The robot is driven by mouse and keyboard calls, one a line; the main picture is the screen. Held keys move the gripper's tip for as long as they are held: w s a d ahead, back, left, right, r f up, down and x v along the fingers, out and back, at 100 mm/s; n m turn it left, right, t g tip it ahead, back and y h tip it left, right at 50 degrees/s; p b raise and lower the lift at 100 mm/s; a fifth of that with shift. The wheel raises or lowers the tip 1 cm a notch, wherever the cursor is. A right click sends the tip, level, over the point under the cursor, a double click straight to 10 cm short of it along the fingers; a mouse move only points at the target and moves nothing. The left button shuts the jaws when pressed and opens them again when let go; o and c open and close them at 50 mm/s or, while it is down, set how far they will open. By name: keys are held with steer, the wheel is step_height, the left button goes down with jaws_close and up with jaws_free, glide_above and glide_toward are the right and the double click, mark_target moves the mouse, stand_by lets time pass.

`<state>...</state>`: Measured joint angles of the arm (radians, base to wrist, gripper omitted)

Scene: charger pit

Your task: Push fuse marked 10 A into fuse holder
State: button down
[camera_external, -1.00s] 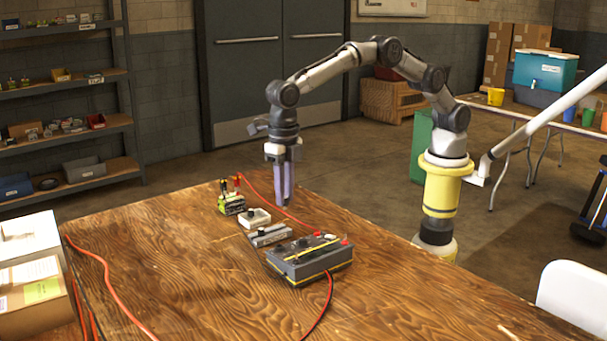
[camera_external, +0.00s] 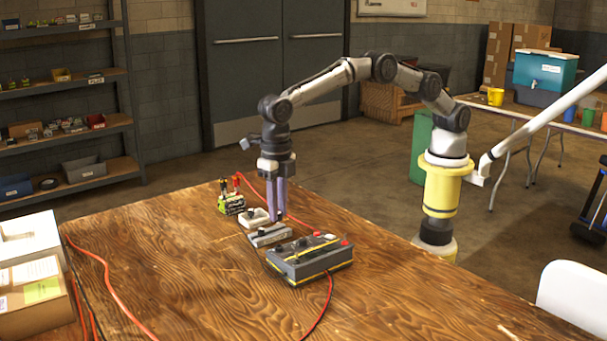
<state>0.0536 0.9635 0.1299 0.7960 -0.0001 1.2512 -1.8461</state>
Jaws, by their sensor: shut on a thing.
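My gripper (camera_external: 277,219) points straight down, with its purple fingers slightly apart. Its tips are low over the back edge of a grey block (camera_external: 270,236) with dark parts on top. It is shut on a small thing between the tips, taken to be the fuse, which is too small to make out. No 10 A marking can be read. A white block (camera_external: 254,218) with a dark top part stands just to the left of the fingers. I cannot tell for sure which block is the fuse holder.
A grey box with yellow stripes (camera_external: 310,262) and red parts stands close in front. A green and black unit (camera_external: 231,204) with leads stands behind left. Red cables lie on the wooden table (camera_external: 190,270). Cartons (camera_external: 32,275) stand at the left edge; the front middle is clear.

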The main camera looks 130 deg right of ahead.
mark_target(278, 224)
steer(key=shift+f, duration=2.55)
steer(key=shift+f, duration=0.9)
stand_by(0.5)
steer(key=c, duration=0.7)
jaws_free()
steer(key=shift+o, duration=0.2)
steer(key=shift+o, duration=1)
steer(key=shift+r, duration=0.15)
steer(key=shift+r, duration=3.65)
